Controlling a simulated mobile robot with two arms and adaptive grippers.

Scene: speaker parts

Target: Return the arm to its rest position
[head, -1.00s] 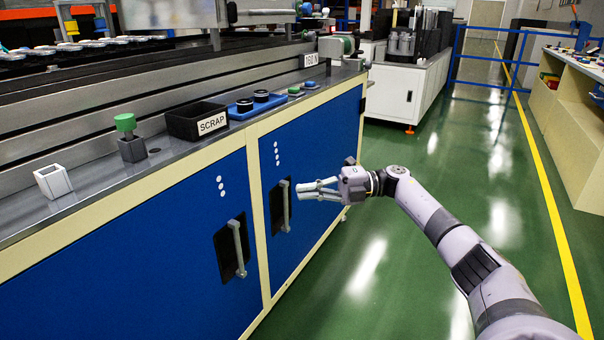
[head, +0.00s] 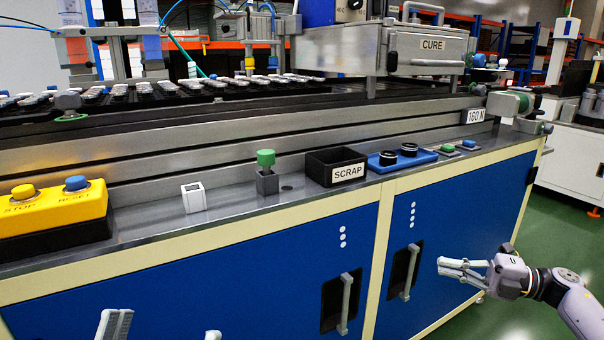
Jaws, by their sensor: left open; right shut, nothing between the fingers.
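My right gripper (head: 441,266) is at the lower right of the head view, in front of the blue cabinet doors below the bench top. Its fingers point left, are shut and hold nothing. Its grey arm comes in from the lower right corner. My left gripper (head: 163,331) shows only as two fingertips at the bottom edge, lower left, spread apart with nothing visible between them. The rest of the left arm is out of the picture.
The bench top (head: 237,206) holds a yellow button box (head: 55,207), a white square holder (head: 193,198), a green-topped post (head: 266,172), a black SCRAP bin (head: 336,167) and a blue tray (head: 402,159). A CURE unit (head: 427,55) stands behind. Green floor is free at right.

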